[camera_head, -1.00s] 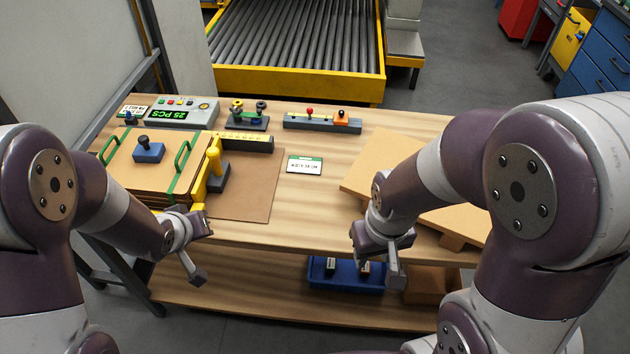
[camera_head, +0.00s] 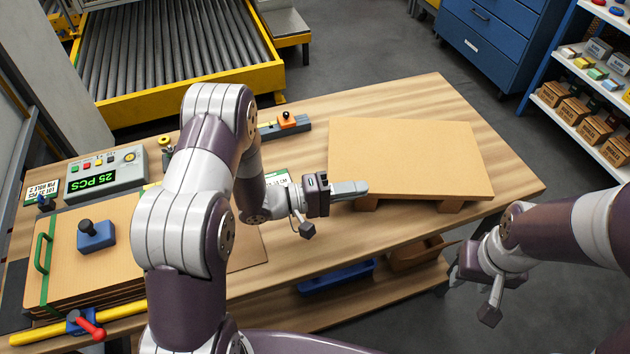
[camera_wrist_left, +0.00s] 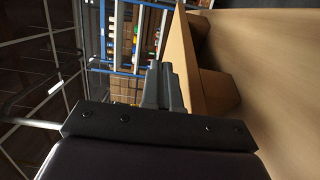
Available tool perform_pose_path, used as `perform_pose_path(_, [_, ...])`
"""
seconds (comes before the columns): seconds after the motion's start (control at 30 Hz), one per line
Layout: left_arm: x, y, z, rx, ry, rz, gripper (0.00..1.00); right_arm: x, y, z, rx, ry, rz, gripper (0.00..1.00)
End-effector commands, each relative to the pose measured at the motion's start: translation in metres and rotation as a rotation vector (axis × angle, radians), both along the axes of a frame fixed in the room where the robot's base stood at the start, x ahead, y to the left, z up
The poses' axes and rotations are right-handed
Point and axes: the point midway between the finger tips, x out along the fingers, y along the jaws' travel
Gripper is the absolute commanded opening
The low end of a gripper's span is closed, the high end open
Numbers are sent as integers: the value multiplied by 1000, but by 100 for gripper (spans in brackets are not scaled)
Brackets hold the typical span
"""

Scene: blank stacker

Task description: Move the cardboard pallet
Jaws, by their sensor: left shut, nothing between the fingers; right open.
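The cardboard pallet (camera_head: 410,150) is a flat tan board on block feet at the right part of the wooden table. Its near edge and feet also show in the left wrist view (camera_wrist_left: 187,60). My left gripper (camera_head: 350,188) is shut and empty at the pallet's near left corner, its fingers level with the board's edge and above a foot. In the left wrist view its fingers (camera_wrist_left: 163,88) lie right beside the board; I cannot tell if they touch. My right gripper (camera_head: 474,290) is open and empty, off the table's front edge at right.
A strapped cardboard stack (camera_head: 110,250) and a counter box (camera_head: 105,175) reading 25 PCS are at the left. A blue bin (camera_head: 335,278) sits on the lower shelf. A roller conveyor (camera_head: 180,50) is behind. The table's right end (camera_head: 510,180) is bare.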

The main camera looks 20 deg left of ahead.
Motion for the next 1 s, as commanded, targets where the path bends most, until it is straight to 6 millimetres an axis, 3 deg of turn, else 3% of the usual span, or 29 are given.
perform_pose_path(0.5, [37,106,-3,2,1,3,0,0,0,8,0,0,0,43])
perform_pose_path(0.6, [35,103,-26,-1,4,0,0,0,0,6,0,0,0,43])
perform_pose_path(0.8, [36,103,-52,0,1,1,0,0,0,5,0,0,0,43])
perform_pose_path(1.0, [32,93,-50,1,0,1,0,0,0,10,0,0,0,43])
